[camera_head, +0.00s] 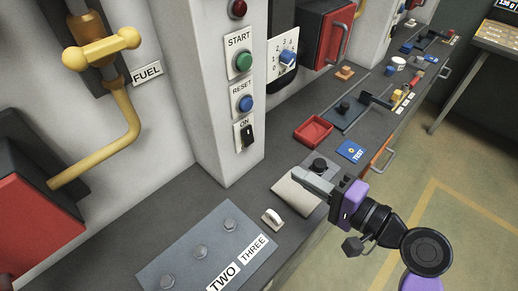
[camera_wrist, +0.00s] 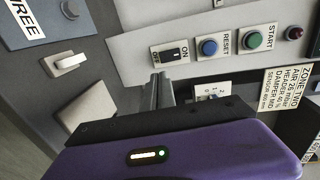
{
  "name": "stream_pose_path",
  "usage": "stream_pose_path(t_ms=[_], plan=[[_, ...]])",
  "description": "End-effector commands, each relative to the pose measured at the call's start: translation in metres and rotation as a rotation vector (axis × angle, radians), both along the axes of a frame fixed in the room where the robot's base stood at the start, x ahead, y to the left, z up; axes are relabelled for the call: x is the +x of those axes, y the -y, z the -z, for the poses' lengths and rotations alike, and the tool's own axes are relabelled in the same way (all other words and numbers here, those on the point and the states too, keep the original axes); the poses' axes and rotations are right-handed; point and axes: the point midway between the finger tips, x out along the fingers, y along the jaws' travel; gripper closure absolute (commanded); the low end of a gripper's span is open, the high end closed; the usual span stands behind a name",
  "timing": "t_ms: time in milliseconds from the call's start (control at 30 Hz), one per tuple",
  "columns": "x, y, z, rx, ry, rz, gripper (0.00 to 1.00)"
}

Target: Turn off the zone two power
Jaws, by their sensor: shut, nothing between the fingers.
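The ON/OFF switch (camera_head: 246,134), a dark rocker on a pale plate, is on the white pillar below the RESET and START buttons. It also shows in the wrist view (camera_wrist: 172,54), with ON and OFF labels; which way it is set I cannot tell. A ZONE TWO sign (camera_wrist: 290,88) is on the same side of the wrist view as START. My gripper (camera_head: 298,173) is shut and empty, above the bench and in front of the pillar, apart from the switch. In the wrist view the fingers (camera_wrist: 161,84) appear just below the switch.
A green START button (camera_head: 243,62) and blue RESET button (camera_head: 245,103) sit above the switch. A numbered dial (camera_head: 286,58) is to the right. On the bench are a white toggle (camera_head: 271,217), a beige pad (camera_head: 292,197) and a red tray (camera_head: 313,131).

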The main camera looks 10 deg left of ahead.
Motion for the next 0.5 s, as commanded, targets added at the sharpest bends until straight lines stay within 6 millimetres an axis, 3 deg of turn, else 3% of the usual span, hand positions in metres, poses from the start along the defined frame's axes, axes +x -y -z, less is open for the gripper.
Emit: stream_pose_path(t_ms=[500], plan=[[0.056,-0.074,0.012,0.0,0.0,-0.003,1.0]])
